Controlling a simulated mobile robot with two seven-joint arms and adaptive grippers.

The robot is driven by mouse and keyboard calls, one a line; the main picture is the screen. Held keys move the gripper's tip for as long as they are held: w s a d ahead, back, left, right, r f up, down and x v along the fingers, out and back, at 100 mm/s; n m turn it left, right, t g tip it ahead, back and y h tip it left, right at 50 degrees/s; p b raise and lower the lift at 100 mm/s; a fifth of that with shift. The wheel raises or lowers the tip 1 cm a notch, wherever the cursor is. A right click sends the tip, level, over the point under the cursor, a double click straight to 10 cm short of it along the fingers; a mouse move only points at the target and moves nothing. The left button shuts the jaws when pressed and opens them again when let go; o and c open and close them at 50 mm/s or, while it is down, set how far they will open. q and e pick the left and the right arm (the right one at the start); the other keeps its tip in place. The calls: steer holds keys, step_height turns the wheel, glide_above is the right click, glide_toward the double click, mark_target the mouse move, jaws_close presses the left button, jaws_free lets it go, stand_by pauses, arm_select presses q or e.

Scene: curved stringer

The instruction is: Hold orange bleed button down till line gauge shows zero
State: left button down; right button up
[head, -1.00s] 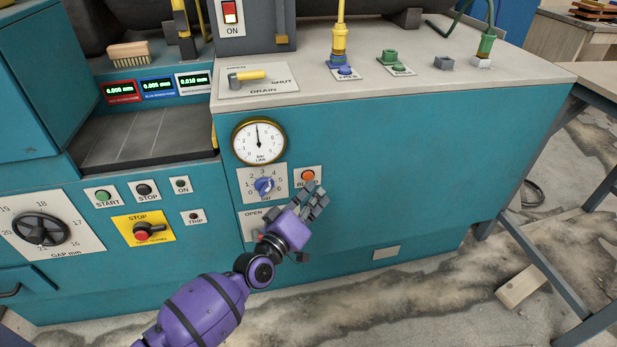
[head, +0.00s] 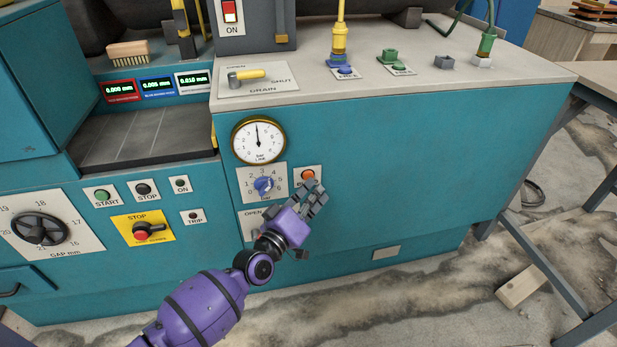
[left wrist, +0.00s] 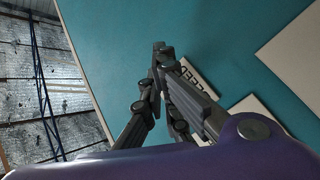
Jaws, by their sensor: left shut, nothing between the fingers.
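The orange bleed button (head: 308,175) sits on a small white plate on the teal machine front; its label is partly covered by my fingers. My left gripper (head: 316,191) is shut and empty, its fingertips just below and right of the button. I cannot tell whether they touch it. In the left wrist view the shut fingers (left wrist: 162,52) lie over the bleed plate (left wrist: 194,73), and the button itself is hidden. The round line gauge (head: 258,140) is up and left of the button, its needle pointing about straight up, not at zero. My right gripper is not in view.
A blue regulator knob (head: 264,186) is just left of the button. A plate marked OPEN (head: 251,222) is partly hidden by my wrist. A yellow-handled drain valve (head: 247,75) is on the top. The teal panel right of the gripper is clear.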

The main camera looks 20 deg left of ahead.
arm_select(q)
steer(key=shift+w+a, duration=0.3)
steer(key=shift+w, duration=0.1)
stand_by(0.8)
stand_by(0.8)
stand_by(0.7)
steer(key=shift+s+d+p, duration=0.3)
steer(key=shift+s+d, duration=0.2)
steer(key=shift+s, duration=0.25)
steer(key=s+d+p, duration=0.1)
steer(key=s, duration=0.1)
steer(key=s+d+p, duration=0.1)
steer(key=s+d, duration=0.1)
